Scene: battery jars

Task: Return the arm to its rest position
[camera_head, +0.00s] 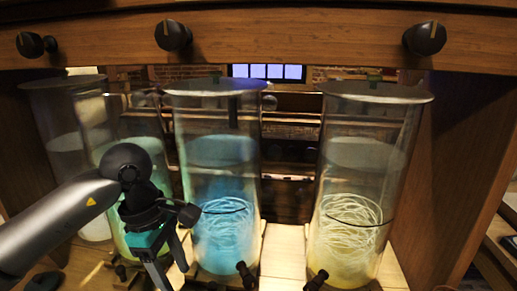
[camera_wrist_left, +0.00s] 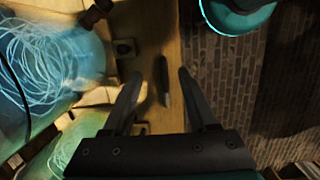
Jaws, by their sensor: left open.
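My left arm comes in from the left in the head view. Its gripper (camera_head: 172,272) is in front of the green jar (camera_head: 100,115) and just left of the blue jar (camera_head: 215,150), with its fingers pointing down. In the left wrist view the two fingers (camera_wrist_left: 159,78) are spread apart, with nothing held between them. A small dark elongated shape (camera_wrist_left: 162,82) shows beyond them on the wooden ledge; I cannot tell what it is. My right gripper is in neither view.
A yellow jar (camera_head: 355,180) stands to the right, and a pale jar (camera_head: 58,130) at the far left. A wooden beam with dark knobs (camera_head: 173,36) crosses above. In the wrist view, brick paving (camera_wrist_left: 230,75) lies beside the ledge, and a teal-rimmed round object (camera_wrist_left: 238,18) shows at top.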

